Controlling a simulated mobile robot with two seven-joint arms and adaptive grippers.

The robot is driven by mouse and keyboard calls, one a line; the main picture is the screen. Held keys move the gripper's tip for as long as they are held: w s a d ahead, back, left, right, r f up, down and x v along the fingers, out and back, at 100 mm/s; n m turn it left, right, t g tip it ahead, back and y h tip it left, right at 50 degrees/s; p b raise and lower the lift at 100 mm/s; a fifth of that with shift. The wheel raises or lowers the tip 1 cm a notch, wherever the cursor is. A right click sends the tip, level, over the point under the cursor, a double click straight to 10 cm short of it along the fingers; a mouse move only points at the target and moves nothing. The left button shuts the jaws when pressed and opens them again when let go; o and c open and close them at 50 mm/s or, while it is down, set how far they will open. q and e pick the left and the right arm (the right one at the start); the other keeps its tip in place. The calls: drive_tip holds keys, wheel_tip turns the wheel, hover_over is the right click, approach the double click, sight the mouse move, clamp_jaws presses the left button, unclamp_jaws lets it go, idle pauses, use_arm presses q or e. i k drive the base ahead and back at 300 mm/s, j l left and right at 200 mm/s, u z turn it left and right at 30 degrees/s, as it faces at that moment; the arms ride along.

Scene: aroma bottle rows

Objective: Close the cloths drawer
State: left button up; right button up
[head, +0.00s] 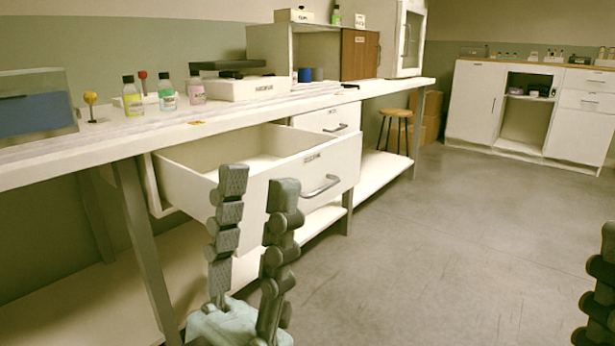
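The open drawer (290,180) is white with a curved metal handle (321,186) and a small dark label too small to read. It sticks out from under the white bench, and the part of its inside that shows looks empty. My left gripper (258,190) stands in front of the drawer front's left part, fingers pointing up and apart, with nothing between them. I cannot tell whether it touches the drawer. My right gripper (598,290) shows only partly at the right edge, and its finger opening is out of frame.
A shut drawer (328,121) sits behind the open one. Bottles with green, teal and pink labels (133,97) stand on the bench (230,116) above. A grey bench leg (147,245) is left of the drawer. A stool (396,117) stands farther back. The floor at right is clear.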

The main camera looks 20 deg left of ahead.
sight(325, 167)
drive_tip(key=i+j, duration=0.15)
drive_tip(key=j, duration=0.2)
drive_tip(key=i+j+z, duration=0.1)
drive_tip(key=j, duration=0.25)
drive_tip(key=i+j, duration=0.15)
drive_tip(key=j, duration=0.25)
drive_tip(key=i+j+z, duration=0.1)
drive_tip(key=j, duration=0.25)
drive_tip(key=j+z, duration=0.1)
drive_tip(key=j, duration=0.55)
